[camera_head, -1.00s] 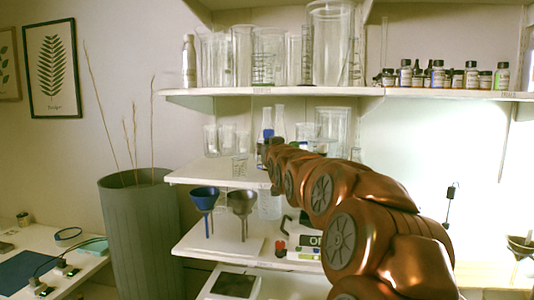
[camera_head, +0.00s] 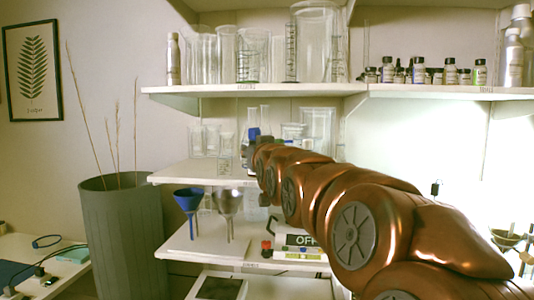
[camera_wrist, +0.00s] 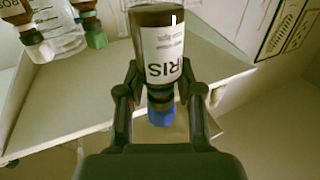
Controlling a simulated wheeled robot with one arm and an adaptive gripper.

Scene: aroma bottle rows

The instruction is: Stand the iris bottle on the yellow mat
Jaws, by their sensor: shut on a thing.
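The iris bottle (camera_wrist: 163,45) is dark brown with a white label reading IRIS upside down in the wrist view and a blue cap (camera_wrist: 161,117). My gripper (camera_wrist: 161,96) is shut around its neck just behind the cap. In the head view the blue cap (camera_head: 253,133) shows beyond the end of my arm, in front of the glassware on the middle shelf; most of the bottle is hidden there. I cannot tell whether its base touches anything. No yellow mat is visible in either view.
Glass beakers (camera_head: 316,125) stand on the middle shelf (camera_head: 185,173). Funnels (camera_head: 188,201) stand on the shelf below. Small bottles (camera_head: 450,72) line the upper right shelf.

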